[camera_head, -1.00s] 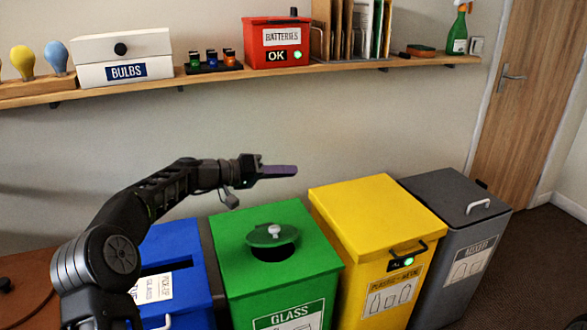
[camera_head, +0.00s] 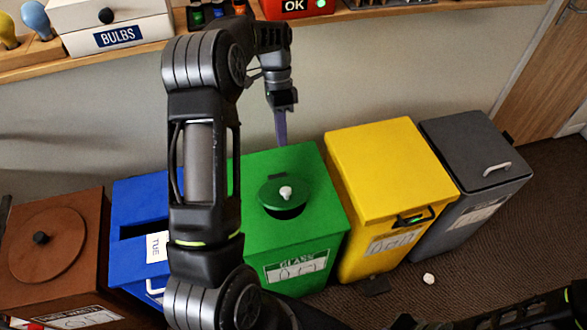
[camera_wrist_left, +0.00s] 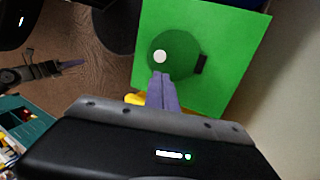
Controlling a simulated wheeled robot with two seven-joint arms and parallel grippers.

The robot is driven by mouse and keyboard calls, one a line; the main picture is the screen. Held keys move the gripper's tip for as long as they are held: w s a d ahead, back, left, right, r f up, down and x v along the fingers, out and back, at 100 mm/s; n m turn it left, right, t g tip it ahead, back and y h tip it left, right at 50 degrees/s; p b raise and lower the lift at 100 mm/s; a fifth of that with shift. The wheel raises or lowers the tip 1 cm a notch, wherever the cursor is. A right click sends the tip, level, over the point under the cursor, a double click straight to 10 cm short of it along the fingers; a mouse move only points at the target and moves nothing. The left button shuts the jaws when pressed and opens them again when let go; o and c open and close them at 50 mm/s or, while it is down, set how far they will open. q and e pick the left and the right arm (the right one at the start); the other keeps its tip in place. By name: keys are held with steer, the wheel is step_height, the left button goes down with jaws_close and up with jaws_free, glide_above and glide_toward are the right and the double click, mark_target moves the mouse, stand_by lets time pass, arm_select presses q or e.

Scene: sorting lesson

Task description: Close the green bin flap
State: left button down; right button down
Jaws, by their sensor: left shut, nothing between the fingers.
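The green bin (camera_head: 250,170) labelled GLASS stands between the blue and yellow bins. Its round green flap (camera_head: 270,193) with a white knob (camera_head: 286,192) is tilted up; a dark gap of the opening shows under its front edge. The flap also shows from above in the left wrist view (camera_wrist_left: 183,45). My left gripper (camera_head: 282,138) is shut and empty, its purple fingers pointing down above the rear of the bin lid, behind the flap. In the left wrist view the fingers (camera_wrist_left: 162,88) overlap the flap's edge; contact cannot be told. My right gripper (camera_wrist_left: 72,64) shows small there, its jaws unclear.
A blue bin (camera_head: 140,190) and a brown bin (camera_head: 85,205) stand left, a yellow bin (camera_head: 385,165) and a grey bin (camera_head: 470,150) right. A shelf (camera_head: 400,22) runs along the wall behind. A small white object (camera_head: 428,279) lies on the floor.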

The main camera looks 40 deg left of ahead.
arm_select(q)
steer(key=b, duration=0.5)
glide_toward(289, 201)
steer(key=f, duration=0.1)
steer(key=f+p, duration=0.2)
steer(key=shift+s+a+f, duration=0.15)
steer(key=shift+a+f, duration=0.1)
steer(key=shift+f, duration=0.15)
steer(key=f+b, duration=0.1)
steer(key=s+d+f+t+y+b, duration=0.1)
steer(key=f, duration=0.1)
steer(key=s+d+f+y+b, duration=0.1)
steer(key=b, duration=0.1)
steer(key=shift+d+f+t, duration=0.25)
steer(key=shift+t, duration=0.15)
steer(key=shift+s+d+f, duration=0.1)
steer(key=shift+s+d, duration=0.1)
